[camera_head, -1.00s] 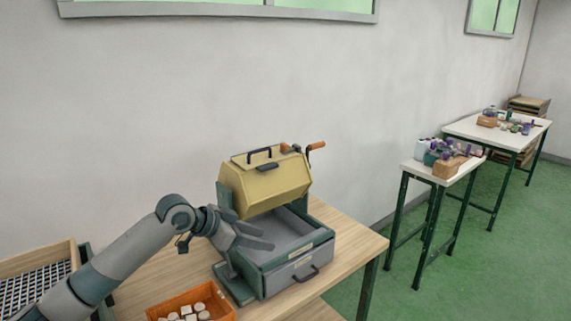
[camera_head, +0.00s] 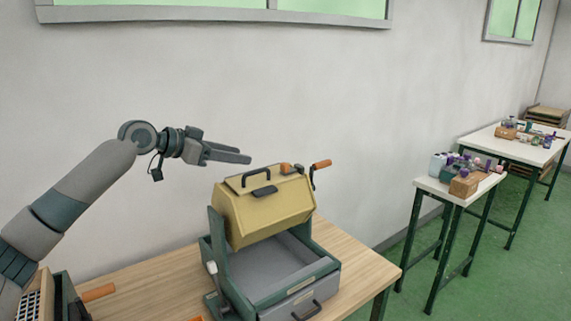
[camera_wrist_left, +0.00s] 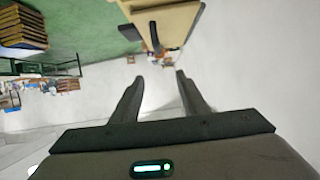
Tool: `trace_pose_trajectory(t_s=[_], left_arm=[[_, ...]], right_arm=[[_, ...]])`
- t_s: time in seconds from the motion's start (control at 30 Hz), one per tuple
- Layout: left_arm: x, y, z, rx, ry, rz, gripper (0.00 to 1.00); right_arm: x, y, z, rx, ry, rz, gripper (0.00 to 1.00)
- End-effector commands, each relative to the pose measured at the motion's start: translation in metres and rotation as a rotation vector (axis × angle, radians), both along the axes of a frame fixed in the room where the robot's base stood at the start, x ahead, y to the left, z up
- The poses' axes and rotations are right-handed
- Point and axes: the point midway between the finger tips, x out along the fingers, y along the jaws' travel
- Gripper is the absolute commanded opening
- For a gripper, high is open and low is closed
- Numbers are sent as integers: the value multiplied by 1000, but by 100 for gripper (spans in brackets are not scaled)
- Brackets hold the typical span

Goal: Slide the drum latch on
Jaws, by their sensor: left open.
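The yellow drum (camera_head: 265,213) sits in its grey-green stand above an open tray (camera_head: 275,270). Its upper face has a black handle (camera_head: 257,176) and a small dark latch piece (camera_head: 264,190); I cannot tell the latch's position. A crank with an orange grip (camera_head: 321,164) is on the drum's right side. My left gripper (camera_head: 246,158) is open and empty, raised just above and left of the drum, apart from it. In the left wrist view, the open fingers (camera_wrist_left: 160,78) point toward the tan drum (camera_wrist_left: 180,18) at the top. My right gripper is not in view.
The drum unit stands on a wooden table (camera_head: 355,262) against a plain wall. A rack with an orange handle (camera_head: 98,292) is at the lower left. Two white-topped tables (camera_head: 433,186) with bottles and blocks stand at the right.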

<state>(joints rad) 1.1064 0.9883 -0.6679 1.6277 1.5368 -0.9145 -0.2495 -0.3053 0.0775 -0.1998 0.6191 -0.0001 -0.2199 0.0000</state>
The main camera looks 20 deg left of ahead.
Motion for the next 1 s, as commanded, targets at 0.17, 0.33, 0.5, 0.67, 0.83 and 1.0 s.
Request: trace_pose_trajectory(t_s=[0.17, 0.33, 0.5, 0.67, 0.83, 1.0], left_arm=[[1, -1, -1, 0, 0, -1, 41], [8, -6, -3, -2, 1, 0, 41], [23, -18, -10, 0, 3, -1, 41], [42, -33, -19, -2, 3, -2, 41], [65, -51, -31, -2, 3, -1, 41], [88, -68, -43, -2, 4, -1, 41]], right_arm=[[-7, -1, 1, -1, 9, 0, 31], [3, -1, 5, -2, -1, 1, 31], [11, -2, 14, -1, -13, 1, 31], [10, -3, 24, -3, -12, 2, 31], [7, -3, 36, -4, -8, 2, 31], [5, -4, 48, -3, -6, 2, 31]])
